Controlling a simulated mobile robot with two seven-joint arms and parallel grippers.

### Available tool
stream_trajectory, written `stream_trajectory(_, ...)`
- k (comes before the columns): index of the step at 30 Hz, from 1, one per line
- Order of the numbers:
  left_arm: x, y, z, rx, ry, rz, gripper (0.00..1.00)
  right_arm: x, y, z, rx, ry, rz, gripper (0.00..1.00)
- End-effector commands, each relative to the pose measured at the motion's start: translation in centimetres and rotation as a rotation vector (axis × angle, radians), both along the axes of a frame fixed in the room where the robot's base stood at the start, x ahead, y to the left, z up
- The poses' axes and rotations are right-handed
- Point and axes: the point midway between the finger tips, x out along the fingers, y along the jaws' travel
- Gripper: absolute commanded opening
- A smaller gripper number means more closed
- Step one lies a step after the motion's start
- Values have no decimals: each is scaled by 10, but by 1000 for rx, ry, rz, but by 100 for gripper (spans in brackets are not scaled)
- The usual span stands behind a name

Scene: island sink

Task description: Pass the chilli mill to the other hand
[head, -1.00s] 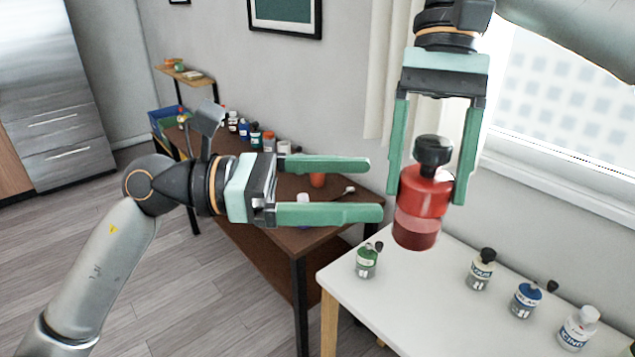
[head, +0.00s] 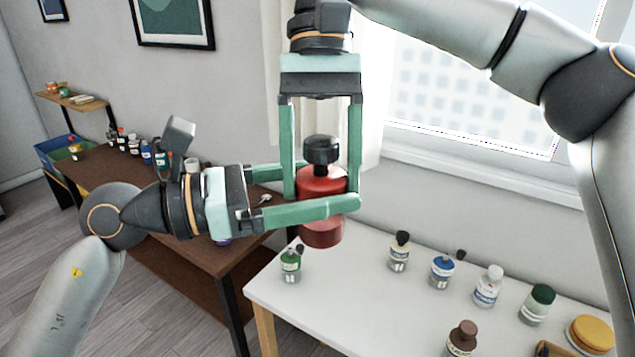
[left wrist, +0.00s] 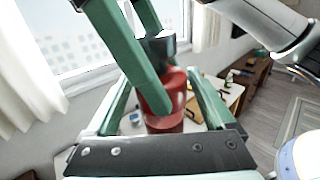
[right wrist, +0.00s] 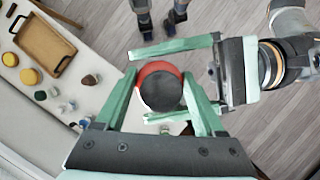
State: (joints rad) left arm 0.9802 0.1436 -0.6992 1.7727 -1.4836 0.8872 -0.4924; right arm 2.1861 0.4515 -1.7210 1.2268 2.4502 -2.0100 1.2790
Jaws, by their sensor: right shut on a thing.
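The chilli mill (head: 323,232) is a red bottle-like body with a black knob on top, held upright in the air above the white table. My right gripper (head: 321,190) comes down from above and is shut on the mill's red body. It also grips the mill in the right wrist view (right wrist: 160,101). My left gripper (head: 330,186) reaches in from the left, one finger in front of the mill and one behind, partly hidden. In the left wrist view the mill (left wrist: 167,119) stands between the open left fingers, and a right finger crosses in front.
The white table (head: 330,310) below holds several small bottles, including a green one (head: 291,266) and a blue one (head: 443,271). A brown table (head: 180,225) with more bottles stands behind my left arm. A window (head: 470,100) is at the right.

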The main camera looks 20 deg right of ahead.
Motion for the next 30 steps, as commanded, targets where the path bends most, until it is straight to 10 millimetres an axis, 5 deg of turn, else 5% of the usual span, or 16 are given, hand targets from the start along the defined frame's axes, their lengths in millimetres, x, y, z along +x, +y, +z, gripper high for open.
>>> stream_trajectory(20,1,1,0,0,0,3,10,0,0,0,0,1,0,9)
stream_trajectory(21,1,1,0,-2,0,3,9,0,0,0,0,1,0,74)
stream_trajectory(28,2,1,0,-1,-1,5,9,-1,0,0,-1,2,1,100)
stream_trajectory(30,2,1,0,-2,0,6,9,-1,-1,0,-2,3,1,100)
